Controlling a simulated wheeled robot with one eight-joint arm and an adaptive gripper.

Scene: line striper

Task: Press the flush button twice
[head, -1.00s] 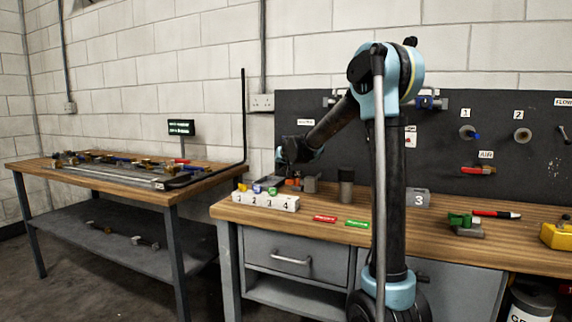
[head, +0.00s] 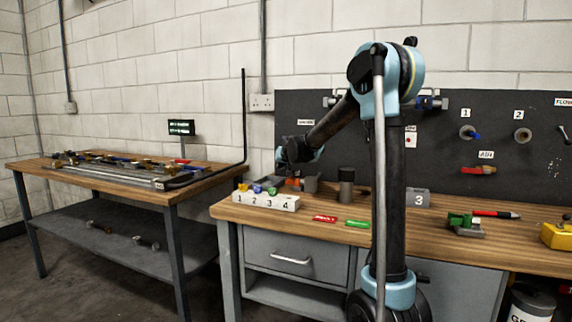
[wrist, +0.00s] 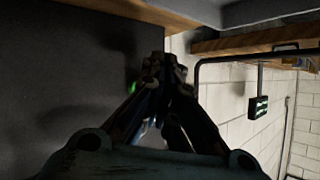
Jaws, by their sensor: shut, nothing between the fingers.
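My gripper (head: 290,154) is at the left end of the dark panel, below a small white label (head: 306,122) too small to read. In the wrist view my gripper (wrist: 165,66) has its fingers together, with nothing seen between them. A small green glow (wrist: 131,88) shows on the dark panel just left of the fingers. It may be the flush button, but its shape is not clear. In the head view my gripper and arm hide that spot. I cannot tell whether the fingertips touch anything.
The panel (head: 345,112) stands behind a wooden workbench (head: 330,205). A white numbered block (head: 266,202), a dark cylinder (head: 346,186) and red and green tags lie below my arm. A second bench (head: 190,187) at left carries pipework and a small lit display (head: 181,127).

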